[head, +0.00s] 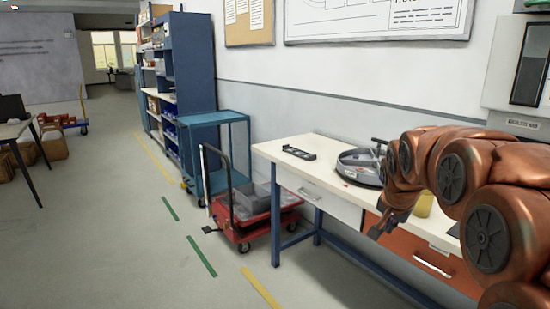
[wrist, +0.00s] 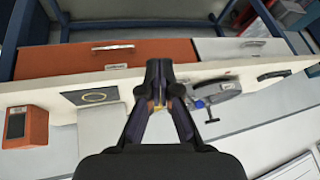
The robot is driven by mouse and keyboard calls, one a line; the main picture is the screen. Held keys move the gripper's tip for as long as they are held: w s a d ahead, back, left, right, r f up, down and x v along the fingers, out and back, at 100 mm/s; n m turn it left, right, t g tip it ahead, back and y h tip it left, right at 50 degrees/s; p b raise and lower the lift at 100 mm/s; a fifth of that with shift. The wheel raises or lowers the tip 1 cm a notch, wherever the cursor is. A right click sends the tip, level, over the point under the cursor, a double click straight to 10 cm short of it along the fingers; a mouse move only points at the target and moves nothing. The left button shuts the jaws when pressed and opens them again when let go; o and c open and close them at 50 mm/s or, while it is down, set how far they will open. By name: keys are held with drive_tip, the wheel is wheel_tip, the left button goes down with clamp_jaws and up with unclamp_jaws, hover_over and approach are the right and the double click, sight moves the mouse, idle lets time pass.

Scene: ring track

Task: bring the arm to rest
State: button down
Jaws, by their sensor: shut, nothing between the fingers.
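My copper-coloured arm reaches in from the right of the head view, bent over the workbench (head: 318,148). My gripper (head: 379,230) points down at the bench's front edge, by the orange drawer. In the wrist view my gripper (wrist: 158,68) has its two dark fingers together at the tips, with nothing seen held. A small patch of yellow shows between the finger bases, and I cannot tell what it is. The gripper is seen against the bench edge and the orange drawer front (wrist: 50,62); any contact is unclear.
A grey round device (head: 358,167) and a dark tray (head: 298,153) lie on the bench. A dark plate with a yellow ring (wrist: 92,96) and an orange box (wrist: 25,127) show in the wrist view.

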drive_tip(key=s+a+f+n+g+y, duration=0.1)
drive_tip(key=s+a+f+n+g, duration=0.25)
drive_tip(key=s, duration=1.05)
drive_tip(key=s+a+f+n+g, duration=0.25)
drive_tip(key=s+f, duration=0.25)
drive_tip(key=s, duration=0.9)
drive_tip(key=s+a+f+n+g+y, duration=0.1)
drive_tip(key=s+a+f+n+g, duration=0.2)
drive_tip(key=s, duration=1.1)
wheel_tip(320, 180, up, 12)
drive_tip(key=w+a+t+p, duration=0.1)
drive_tip(key=p, duration=1.1)
drive_tip(key=shift+w+r+t, duration=0.2)
drive_tip(key=shift+r+t, duration=0.05)
drive_tip(key=shift+t, duration=0.05)
